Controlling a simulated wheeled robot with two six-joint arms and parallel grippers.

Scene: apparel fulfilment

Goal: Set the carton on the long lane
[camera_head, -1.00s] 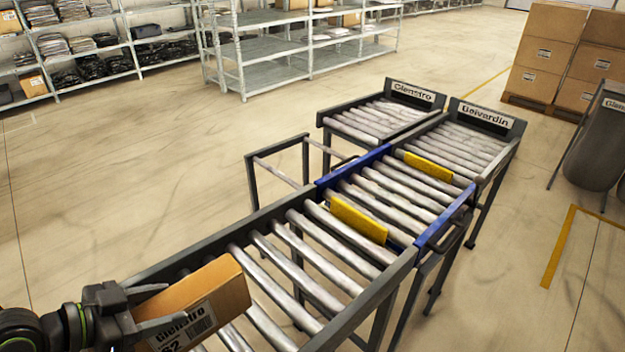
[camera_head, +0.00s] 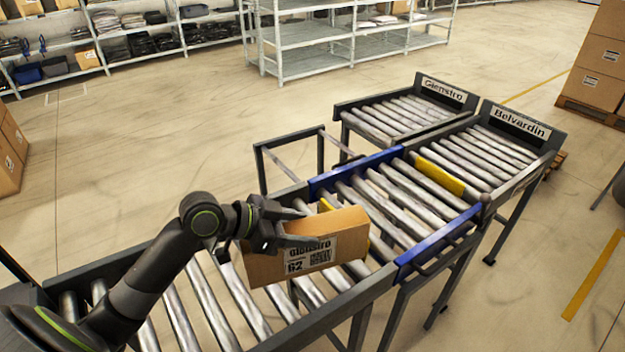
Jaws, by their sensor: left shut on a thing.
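A brown carton (camera_head: 308,251) with a white label reading "Glenstro" and a number hangs in my left gripper (camera_head: 278,228), which is shut on its left end. The carton looks a little tilted and seems to be above the near roller conveyor (camera_head: 222,298), close to the blue-framed roller section (camera_head: 408,214). Two roller lanes lie beyond that section: one with a "Glenstro" sign (camera_head: 443,89) on the left and one with a "Belvardin" sign (camera_head: 520,124) on the right. Both lanes look empty. My right gripper is not in view.
A yellow plate (camera_head: 440,177) stands across the blue section's far end; another is partly hidden behind the carton. An open dark frame (camera_head: 292,150) stands left of the blue section. Shelves (camera_head: 350,45) and stacked boxes (camera_head: 598,70) are farther back, with clear floor between.

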